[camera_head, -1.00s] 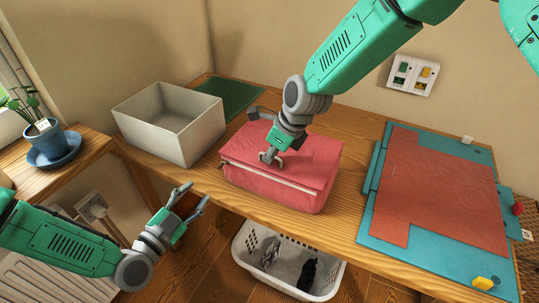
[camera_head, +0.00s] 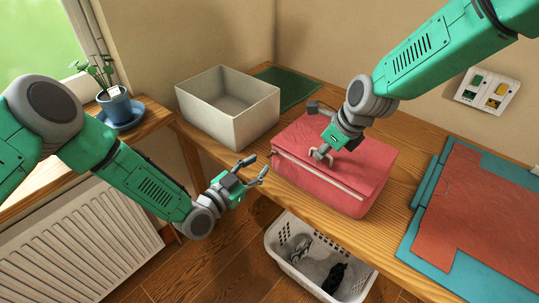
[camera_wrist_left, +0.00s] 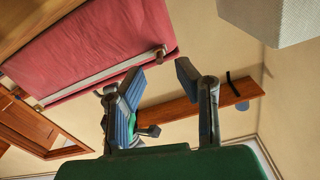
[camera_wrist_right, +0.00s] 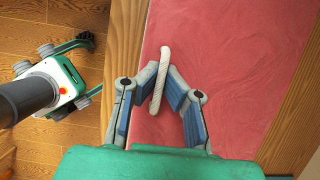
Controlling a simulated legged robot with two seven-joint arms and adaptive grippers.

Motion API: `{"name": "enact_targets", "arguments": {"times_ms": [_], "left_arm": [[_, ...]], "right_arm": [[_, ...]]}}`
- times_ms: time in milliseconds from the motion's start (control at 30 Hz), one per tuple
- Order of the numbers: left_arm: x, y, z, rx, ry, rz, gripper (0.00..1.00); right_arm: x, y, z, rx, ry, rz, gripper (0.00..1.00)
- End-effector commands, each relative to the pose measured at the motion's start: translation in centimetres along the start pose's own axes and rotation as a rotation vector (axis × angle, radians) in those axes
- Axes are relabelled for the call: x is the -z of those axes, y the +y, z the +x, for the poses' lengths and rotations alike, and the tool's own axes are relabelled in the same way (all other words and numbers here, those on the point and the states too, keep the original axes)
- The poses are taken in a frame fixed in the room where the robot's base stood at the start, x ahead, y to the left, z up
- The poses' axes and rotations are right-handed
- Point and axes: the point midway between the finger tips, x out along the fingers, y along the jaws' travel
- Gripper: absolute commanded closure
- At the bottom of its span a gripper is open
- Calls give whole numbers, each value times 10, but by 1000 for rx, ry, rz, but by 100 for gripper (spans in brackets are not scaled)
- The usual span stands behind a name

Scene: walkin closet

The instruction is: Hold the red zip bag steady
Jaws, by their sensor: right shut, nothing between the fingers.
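The red zip bag (camera_head: 335,165) lies on the wooden table near its front edge, with a pale zip line (camera_head: 320,174) along its front. My right gripper (camera_head: 320,154) is over the bag's top, its fingers shut. In the right wrist view, its fingertips (camera_wrist_right: 166,75) come together by a short pale bar (camera_wrist_right: 160,80) against the red fabric; contact is unclear. My left gripper (camera_head: 260,170) is open and empty, just left of the bag's front left corner and apart from it. The bag also shows in the left wrist view (camera_wrist_left: 95,45), beyond the open fingers.
A pale open box (camera_head: 228,112) stands left of the bag, with a green mat (camera_head: 287,86) behind. Blue and red sheets (camera_head: 490,205) lie at the right. A white basket (camera_head: 300,268) is below the table edge. A potted plant (camera_head: 116,103) stands on the left.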

Motion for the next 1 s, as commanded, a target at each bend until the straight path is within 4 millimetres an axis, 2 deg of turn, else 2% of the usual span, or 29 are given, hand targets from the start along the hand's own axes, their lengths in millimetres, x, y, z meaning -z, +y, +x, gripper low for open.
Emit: {"name": "enact_targets", "arguments": {"times_ms": [100, 300, 667, 700, 767, 800, 1000], "left_arm": [[0, 0, 22, 1, 1, 0, 72], [0, 0, 46, 1, 0, 0, 72], [0, 0, 52, 0, -1, 0, 72], [0, 0, 52, 0, -1, 0, 75], [0, 0, 52, 0, -1, 0, 96], [0, 0, 52, 0, -1, 0, 100], [0, 0, 52, 1, -1, 1, 100]], "right_arm": [[0, -1, 0, 1, 0, 0, 100], [0, -1, 0, 2, 0, 0, 100], [0, -1, 0, 2, 0, 1, 100], [0, -1, 0, 2, 0, 1, 100], [1, -1, 0, 2, 0, 1, 100], [1, -1, 0, 2, 0, 1, 100], [1, -1, 0, 2, 0, 1, 100]]}}
